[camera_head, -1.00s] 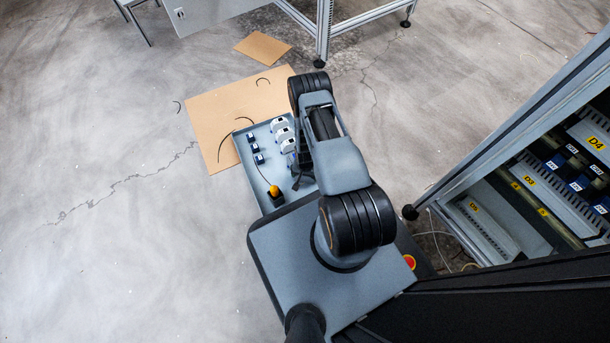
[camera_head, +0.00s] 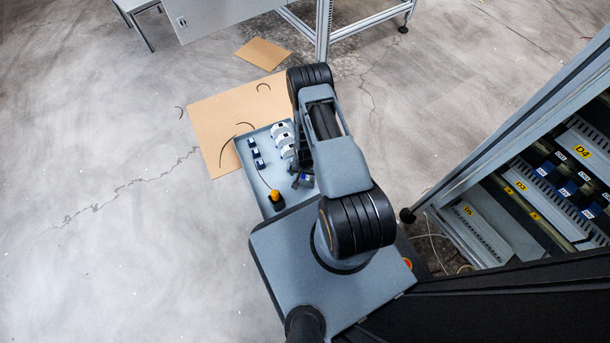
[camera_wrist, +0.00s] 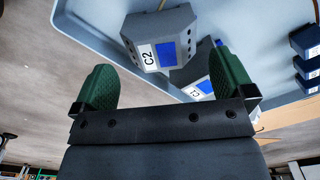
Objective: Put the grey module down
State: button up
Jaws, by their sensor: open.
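A grey module (camera_wrist: 161,42) with a white C2 label and a blue patch shows in the wrist view, at the tray's edge region. It lies ahead of and between the two green fingers of my gripper (camera_wrist: 163,70), which are wide apart and not touching it. A second grey block (camera_wrist: 197,75) with a similar label is partly hidden behind it. In the head view a small grey and blue module (camera_head: 303,181) sits on the tray (camera_head: 266,177) beside my arm, which hides most of my gripper.
White modules (camera_head: 282,138) and small dark blue blocks (camera_head: 255,153) stand in rows on the tray. An orange-topped black item (camera_head: 276,199) is at the tray's near end. A cabinet (camera_head: 520,190) with labelled rails stands right. Cardboard (camera_head: 212,125) lies on the floor beyond.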

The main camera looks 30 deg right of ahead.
notch_tip(320, 180, up, 5)
jog(key=shift+r+p, duration=0.15)
jog(key=shift+p, duration=0.7)
jog(key=w+a+r+n, duration=0.1)
jog(key=w+r, duration=0.2)
jog(key=r, duration=0.5)
jog(key=w+r+n, duration=0.1)
jog(key=w+r, duration=0.1)
jog(key=r, duration=0.6)
notch_tip(320, 180, up, 10)
jog(key=n+t, duration=0.1)
send_over(305, 176)
jog(key=w+a, duration=0.3)
jog(key=w, duration=0.2)
jog(key=s+a+r+n, duration=0.2)
jog(key=s+r, duration=0.5)
jog(key=r, duration=0.3)
jog(key=s+a+r+n+t, duration=0.1)
jog(key=s+a+r+n, duration=0.1)
jog(key=s+r, duration=0.6)
notch_tip(305, 176, up, 3)
jog(key=shift+a+r+n+t, duration=0.1)
jog(key=shift+a+n+t, duration=0.2)
jog(key=shift+a, duration=0.3)
